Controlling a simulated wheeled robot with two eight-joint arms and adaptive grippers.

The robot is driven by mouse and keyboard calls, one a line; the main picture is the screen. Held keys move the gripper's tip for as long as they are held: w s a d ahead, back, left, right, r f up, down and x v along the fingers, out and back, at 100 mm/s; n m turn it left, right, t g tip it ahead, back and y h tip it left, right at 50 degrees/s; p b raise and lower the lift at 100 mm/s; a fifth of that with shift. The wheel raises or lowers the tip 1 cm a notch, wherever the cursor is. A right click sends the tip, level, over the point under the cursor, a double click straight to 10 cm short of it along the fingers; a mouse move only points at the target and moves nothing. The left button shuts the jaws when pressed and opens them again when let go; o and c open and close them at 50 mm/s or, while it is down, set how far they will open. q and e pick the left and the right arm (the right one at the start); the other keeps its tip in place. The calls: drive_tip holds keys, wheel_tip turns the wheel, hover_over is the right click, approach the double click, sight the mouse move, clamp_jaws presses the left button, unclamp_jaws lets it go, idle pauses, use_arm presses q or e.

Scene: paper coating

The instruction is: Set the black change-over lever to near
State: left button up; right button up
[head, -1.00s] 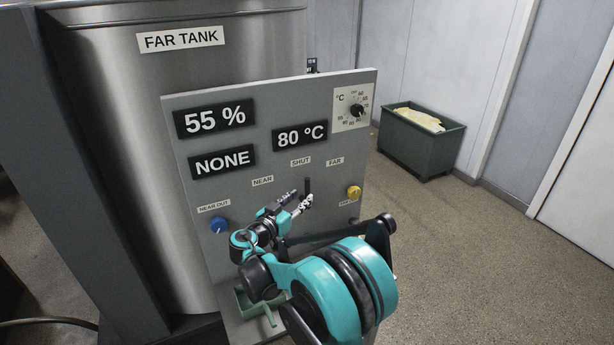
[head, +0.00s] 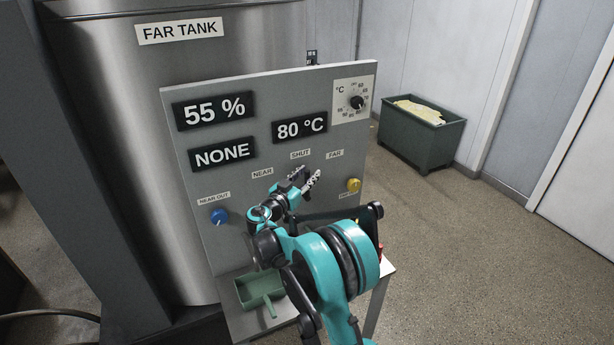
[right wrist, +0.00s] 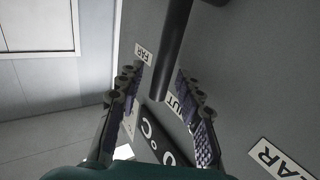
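The black change-over lever (right wrist: 170,55) shows in the right wrist view, between the two fingers of my right gripper (right wrist: 156,78). The fingers are spread with a gap on each side of it, so they do not grip it. In the head view my right gripper (head: 308,181) is at the panel (head: 235,245) just below the SHUT label (head: 300,154) and covers most or all of the lever. The NEAR label (head: 262,173) is to the left and the FAR label (head: 335,155) to the right. My left gripper is not in view.
A blue knob (head: 218,216) and a yellow knob (head: 353,185) flank the lever. A temperature dial (head: 357,102) is at the panel's upper right. A green scoop-like tray (head: 258,291) lies below. A green bin (head: 410,142) stands on the floor, right.

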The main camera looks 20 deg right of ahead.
drive_tip(key=shift+c, duration=0.4)
clamp_jaws()
drive_tip(key=a+f+n+t+h+b, duration=0.3)
drive_tip(key=a+n+t+b, duration=0.3)
drive_tip(key=b, duration=0.6)
drive_tip(key=shift+s+a+n+t, duration=0.15)
drive_tip(key=shift+a+n+t, duration=0.2)
drive_tip(key=shift+n+t, duration=0.5)
drive_tip(key=shift+o, duration=0.4)
unclamp_jaws()
drive_tip(key=shift+a, duration=0.1)
